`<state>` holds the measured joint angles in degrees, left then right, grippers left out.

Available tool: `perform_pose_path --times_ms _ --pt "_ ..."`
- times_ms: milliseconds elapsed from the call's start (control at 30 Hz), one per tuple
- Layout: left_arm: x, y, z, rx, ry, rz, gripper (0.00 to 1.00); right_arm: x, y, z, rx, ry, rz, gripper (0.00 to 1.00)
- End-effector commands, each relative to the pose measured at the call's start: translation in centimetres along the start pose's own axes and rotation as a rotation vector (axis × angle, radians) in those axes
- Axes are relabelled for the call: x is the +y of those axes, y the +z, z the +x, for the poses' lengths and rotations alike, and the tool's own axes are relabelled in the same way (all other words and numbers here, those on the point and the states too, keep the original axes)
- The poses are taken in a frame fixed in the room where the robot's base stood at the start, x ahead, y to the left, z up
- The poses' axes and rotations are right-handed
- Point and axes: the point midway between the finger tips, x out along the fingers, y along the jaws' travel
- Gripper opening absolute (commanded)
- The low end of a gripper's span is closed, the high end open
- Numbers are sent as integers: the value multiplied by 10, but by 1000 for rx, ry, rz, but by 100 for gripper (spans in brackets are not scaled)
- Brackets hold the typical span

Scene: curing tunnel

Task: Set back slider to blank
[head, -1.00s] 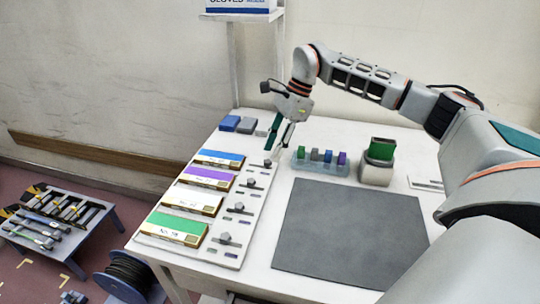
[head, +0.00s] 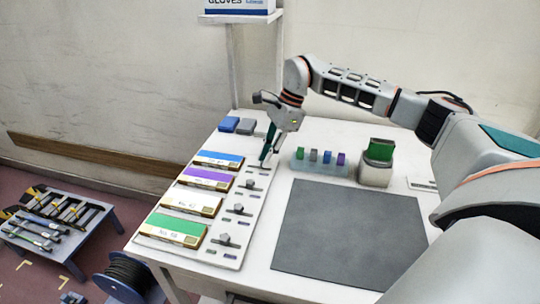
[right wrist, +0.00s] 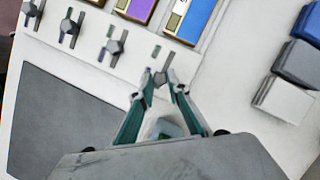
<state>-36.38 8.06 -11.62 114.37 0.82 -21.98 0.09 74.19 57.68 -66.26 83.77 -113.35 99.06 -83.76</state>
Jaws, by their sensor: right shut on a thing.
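The slider panel (head: 238,240) lies along the left of the white table, with a row of knobbed sliders beside blue, purple, white and green labelled boxes. The back slider (right wrist: 160,78) is beside the blue box (head: 220,157). My right gripper (head: 265,157) is at this back slider, pointing down, and it is shut on the slider's knob. In the right wrist view the fingertips (right wrist: 163,86) are on either side of the knob. A small mark (right wrist: 156,52) shows beside the slider; the gripper hides part of its track. My left gripper is not in view.
A clear rack (head: 320,168) of coloured blocks and a grey holder with a green block (head: 378,160) stand right of the panel. Blue and grey blocks (head: 237,125) lie behind it. A bare dark mat (head: 348,228) covers the table's middle.

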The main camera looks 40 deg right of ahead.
Motion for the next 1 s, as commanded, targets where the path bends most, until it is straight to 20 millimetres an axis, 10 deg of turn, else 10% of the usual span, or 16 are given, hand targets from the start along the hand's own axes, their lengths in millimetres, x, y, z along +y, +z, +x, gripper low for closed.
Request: perform_pose_path --times_ms 367,400,467,1000 --pt "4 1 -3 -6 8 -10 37 -8 10 5 1 0 0 0" --pt "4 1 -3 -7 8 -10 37 -8 10 5 1 0 0 21" --pt "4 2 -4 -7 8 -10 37 -8 10 5 1 0 0 33" --pt "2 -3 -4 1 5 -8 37 -9 11 -17 0 -4 0 33"
